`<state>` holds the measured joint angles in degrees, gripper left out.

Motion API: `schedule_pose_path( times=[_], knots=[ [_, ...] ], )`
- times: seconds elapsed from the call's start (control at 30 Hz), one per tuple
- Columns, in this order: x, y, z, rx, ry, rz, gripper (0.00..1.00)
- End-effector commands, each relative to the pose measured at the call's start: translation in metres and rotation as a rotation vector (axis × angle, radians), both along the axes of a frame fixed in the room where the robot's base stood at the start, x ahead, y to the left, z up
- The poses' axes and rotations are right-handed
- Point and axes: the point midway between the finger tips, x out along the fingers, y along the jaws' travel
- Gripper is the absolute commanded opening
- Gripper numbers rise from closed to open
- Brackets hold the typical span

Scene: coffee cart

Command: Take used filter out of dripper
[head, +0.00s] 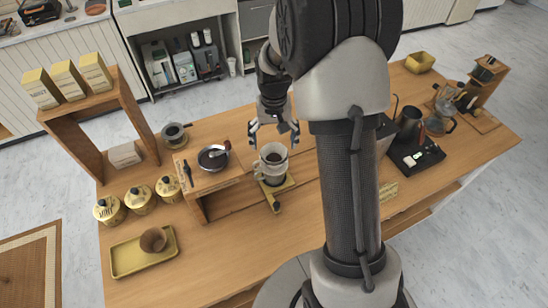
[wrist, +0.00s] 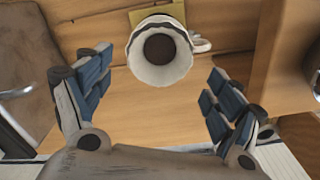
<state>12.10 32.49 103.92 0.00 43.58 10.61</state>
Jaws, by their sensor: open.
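The used filter (head: 264,153) is a white paper cone with dark grounds inside. It sits in the dripper (head: 270,174) at the middle of the wooden counter. In the wrist view the filter (wrist: 142,66) faces the camera at top centre, with the dark round grounds in its middle. The dripper's handle (wrist: 201,45) sticks out to the right of it. My gripper (head: 274,132) is open and empty, close above and behind the dripper in the head view. In the wrist view its padded fingers (wrist: 158,88) stand wide apart, below and either side of the filter, apparently not touching it.
A low wooden stand (head: 215,183) with a dark round dish is close left of the dripper. A yellow tray (head: 125,262) with a brown cup lies front left, near yellow canisters (head: 139,198). A dark kettle (head: 409,122) and glass carafe (head: 440,122) stand right. The counter's front middle is clear.

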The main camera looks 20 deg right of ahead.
Motion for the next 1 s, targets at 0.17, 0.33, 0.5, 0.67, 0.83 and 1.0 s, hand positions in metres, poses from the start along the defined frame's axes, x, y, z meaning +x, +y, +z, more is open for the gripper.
schedule_pose_path(
  times=[0.17, 0.33, 0.5, 0.67, 0.83, 1.0],
  knots=[
    [-0.003, 0.0, -0.031, 0.001, 0.004, 0.0, 0.85],
    [-0.003, 0.0, -0.043, 0.0, 0.001, 0.0, 0.85],
    [-0.002, 0.0, -0.043, 0.0, 0.0, 0.0, 0.85],
    [-0.002, 0.0, -0.042, 0.0, 0.0, 0.0, 0.77],
    [-0.002, 0.0, -0.042, 0.0, 0.0, 0.0, 0.66],
    [-0.002, 0.0, -0.042, 0.0, 0.0, 0.0, 0.55]
  ],
)
